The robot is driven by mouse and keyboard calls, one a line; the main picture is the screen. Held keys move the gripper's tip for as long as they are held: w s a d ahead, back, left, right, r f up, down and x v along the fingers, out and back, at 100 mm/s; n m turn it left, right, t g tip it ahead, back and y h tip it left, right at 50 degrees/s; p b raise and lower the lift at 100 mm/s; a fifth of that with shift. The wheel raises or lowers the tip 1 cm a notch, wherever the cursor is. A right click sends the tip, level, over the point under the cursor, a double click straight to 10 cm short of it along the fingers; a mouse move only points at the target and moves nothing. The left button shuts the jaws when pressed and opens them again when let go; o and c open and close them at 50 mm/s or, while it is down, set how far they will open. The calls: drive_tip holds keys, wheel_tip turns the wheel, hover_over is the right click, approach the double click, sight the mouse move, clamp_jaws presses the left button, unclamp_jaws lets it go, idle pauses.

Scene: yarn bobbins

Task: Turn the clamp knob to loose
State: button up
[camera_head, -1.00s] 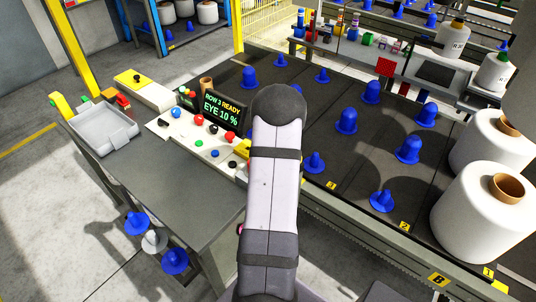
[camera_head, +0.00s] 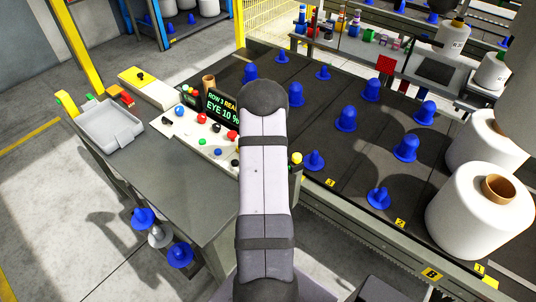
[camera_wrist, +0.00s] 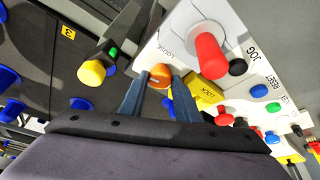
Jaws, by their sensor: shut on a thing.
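In the wrist view, an orange clamp knob (camera_wrist: 160,75) sits on the white control panel (camera_wrist: 150,50). My gripper (camera_wrist: 160,82) has one finger on each side of it and is shut on it. The word LOOSE is printed above the knob, and LOCK is on a yellow plate (camera_wrist: 207,93) to its lower right. The knob's exact pointing direction is hard to tell. In the head view, my arm hides the gripper and the knob.
A big red button (camera_wrist: 208,55) stands close right of the fingers. A yellow-tipped knob (camera_wrist: 91,73) is to their left. In the head view, a display (camera_head: 221,107) stands behind the panel buttons. A grey tray (camera_head: 108,126) and blue cones (camera_head: 347,119) are further off.

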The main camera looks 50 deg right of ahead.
drive_tip(key=m+b, duration=0.1)
drive_tip(key=b, duration=0.3)
drive_tip(key=f+m+g+b, duration=0.1)
drive_tip(key=m+b, duration=0.1)
drive_tip(key=b, duration=0.2)
drive_tip(key=shift+w, duration=0.2)
drive_tip(key=m+b, duration=0.1)
drive_tip(key=b, duration=0.1)
drive_tip(key=m+g+b, duration=0.1)
drive_tip(key=m+b, duration=0.1)
drive_tip(key=shift+a+r+h, duration=0.1)
drive_tip(key=shift+r+h, duration=0.15)
drive_tip(key=shift+h, duration=0.05)
drive_tip(key=shift+r+m+g+b, duration=0.15)
drive_tip(key=shift+m+g+b, duration=0.35)
drive_tip(key=shift+m+b, duration=0.25)
drive_tip(key=o, duration=0.7)
drive_tip(key=shift+o, duration=0.2)
drive_tip(key=shift+r, duration=0.1)
drive_tip(key=shift+r, duration=0.1)
drive_tip(key=b+v, duration=0.1)
drive_tip(key=v, duration=0.6)
